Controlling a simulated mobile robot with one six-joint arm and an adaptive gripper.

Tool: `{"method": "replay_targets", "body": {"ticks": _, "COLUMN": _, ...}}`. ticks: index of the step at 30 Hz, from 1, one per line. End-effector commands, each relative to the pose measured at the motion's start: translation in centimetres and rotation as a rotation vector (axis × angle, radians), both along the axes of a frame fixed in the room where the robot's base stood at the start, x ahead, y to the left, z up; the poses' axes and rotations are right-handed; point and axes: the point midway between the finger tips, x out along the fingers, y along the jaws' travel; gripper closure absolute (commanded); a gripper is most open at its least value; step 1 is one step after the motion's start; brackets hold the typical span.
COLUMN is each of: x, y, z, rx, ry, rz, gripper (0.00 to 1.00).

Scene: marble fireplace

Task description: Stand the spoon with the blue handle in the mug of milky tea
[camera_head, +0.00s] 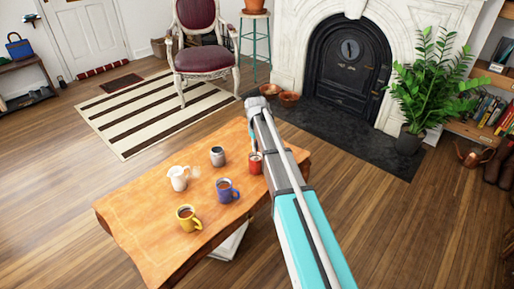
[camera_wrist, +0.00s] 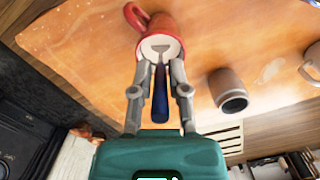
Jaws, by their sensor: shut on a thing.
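My gripper (camera_wrist: 160,76) is shut on the blue handle of the spoon (camera_wrist: 160,102). The spoon's metal end reaches over or into the mouth of a red mug (camera_wrist: 150,34); how deep cannot be told. The mug's inside looks pale, and its handle is on the far left side. In the head view the red mug (camera_head: 255,163) stands upright at the table's right part, beside my arm, with brown liquid showing. A blue mug (camera_head: 226,191) and a yellow mug (camera_head: 187,217) with dark or brown contents stand nearer. The arm hides the spoon in the head view.
A grey cup (camera_head: 218,156) and a white jug (camera_head: 178,178) stand on the wooden table (camera_head: 140,215), left of the red mug. The grey cup (camera_wrist: 232,90) is right of my gripper in the wrist view. The table's left end is clear.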

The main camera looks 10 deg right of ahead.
Motion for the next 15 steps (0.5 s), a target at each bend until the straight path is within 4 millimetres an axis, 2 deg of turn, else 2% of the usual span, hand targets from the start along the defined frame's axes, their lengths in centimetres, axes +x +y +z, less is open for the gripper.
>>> {"method": "replay_targets", "body": {"ticks": 15, "x": 0.0, "y": 0.0, "z": -2.2, "rx": 0.000, "ry": 0.000, "rz": 0.001, "gripper": 1.00}}
